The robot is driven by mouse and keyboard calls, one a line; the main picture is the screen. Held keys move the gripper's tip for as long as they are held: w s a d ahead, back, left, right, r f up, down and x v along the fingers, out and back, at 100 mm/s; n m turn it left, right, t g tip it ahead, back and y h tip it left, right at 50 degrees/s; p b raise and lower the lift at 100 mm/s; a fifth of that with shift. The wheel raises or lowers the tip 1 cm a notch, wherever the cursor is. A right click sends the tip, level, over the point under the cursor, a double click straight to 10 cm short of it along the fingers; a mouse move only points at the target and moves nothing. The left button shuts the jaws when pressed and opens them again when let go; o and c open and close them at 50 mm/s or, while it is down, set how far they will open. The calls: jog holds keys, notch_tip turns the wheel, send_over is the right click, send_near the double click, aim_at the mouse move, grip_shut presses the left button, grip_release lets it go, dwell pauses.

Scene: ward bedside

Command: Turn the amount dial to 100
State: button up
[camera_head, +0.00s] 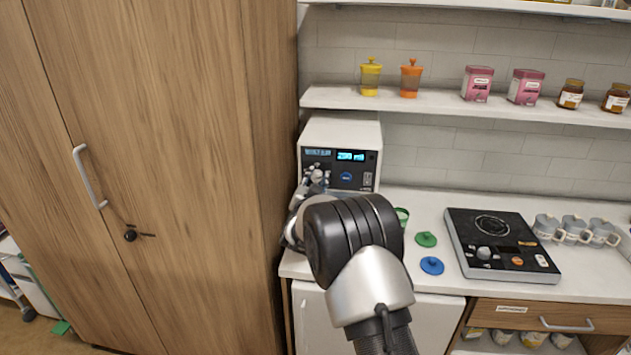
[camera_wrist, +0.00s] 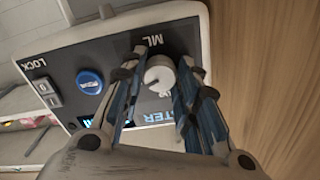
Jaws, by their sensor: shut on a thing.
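The white dispenser (camera_head: 340,130) with a dark front panel stands on the counter beside the wardrobe. Its lit blue display (camera_head: 351,156) seems to read 200 ml, though small. In the wrist view the amount dial (camera_wrist: 160,74) is a pale round knob below the "ML" lettering. My gripper (camera_wrist: 163,82) has a finger on either side of the dial and is shut on it. In the head view my gripper (camera_head: 316,182) is at the left of the panel and hides the dial.
The panel also has a blue round button (camera_wrist: 90,82) and a LOCK switch (camera_wrist: 46,93). The wooden wardrobe (camera_head: 200,150) stands close on the left. Green (camera_head: 426,239) and blue (camera_head: 432,265) lids and a hotplate (camera_head: 500,245) lie on the counter to the right.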

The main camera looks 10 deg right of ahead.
jog(key=shift+c, duration=0.6)
jog(key=shift+n, duration=0.3)
jog(key=n, duration=0.2)
jog(key=shift+n+p, duration=0.3)
jog(key=shift+n, duration=0.1)
jog(key=n+p, duration=0.1)
jog(key=n, duration=0.3)
jog(key=shift+r, duration=0.1)
jog(key=n+p, duration=0.1)
jog(key=n, duration=0.3)
jog(key=n+p, duration=0.1)
jog(key=n, duration=0.2)
jog(key=shift+n, duration=0.3)
jog(key=n+p, duration=0.2)
jog(key=n, duration=0.4)
jog(key=n+p, duration=0.2)
jog(key=n, duration=0.4)
jog(key=shift+n, duration=0.4)
